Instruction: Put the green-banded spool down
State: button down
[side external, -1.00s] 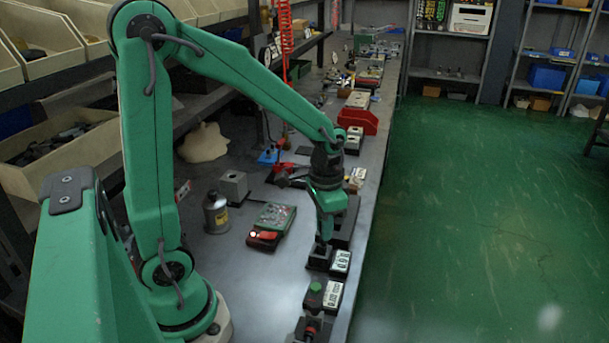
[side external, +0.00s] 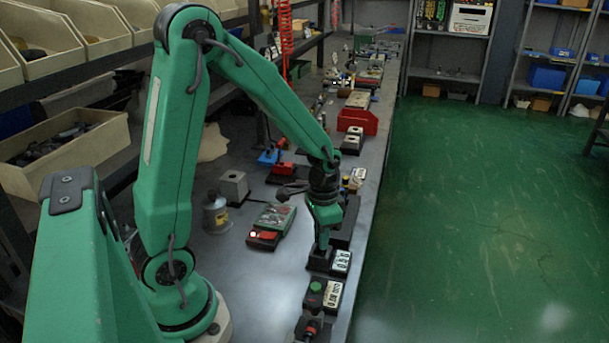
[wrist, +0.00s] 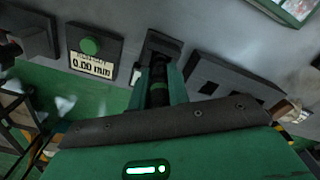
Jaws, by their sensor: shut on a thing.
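The green-banded spool (wrist: 158,88) is dark, with a green band, and shows between my jaws in the wrist view. My gripper (side external: 322,248) is shut on it. The spool's far end meets or overlaps a black block (wrist: 160,42) in the wrist view; I cannot tell whether it sits in the block or just above it. In the side view my gripper points down over this black block (side external: 318,263), which has a white display (side external: 341,261) on its right. The spool is mostly hidden there.
A gauge with a green button (side external: 315,287) and a display (side external: 334,294) stands just in front. A red-knobbed block (side external: 310,328) stands nearer.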

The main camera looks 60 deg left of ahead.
jog(key=shift+f, duration=0.2)
jog(key=c, duration=1.3)
grip_release()
jog(key=shift+c, duration=0.2)
jog(key=shift+r, duration=0.15)
notch_tip(320, 180, up, 12)
jog(key=shift+r, duration=0.1)
jog(key=shift+s, duration=0.1)
jog(key=shift+s+d+r, duration=0.25)
jog(key=shift+s+r, duration=0.1)
jog(key=shift+r, duration=0.1)
jog(key=s+d+r+n+t, duration=0.2)
jog(key=s+d+r+t, duration=0.2)
jog(key=s, duration=0.5)
jog(key=shift+s+r+t, duration=0.35)
jog(key=shift+r+t, duration=0.45)
jog(key=shift+r, duration=0.05)
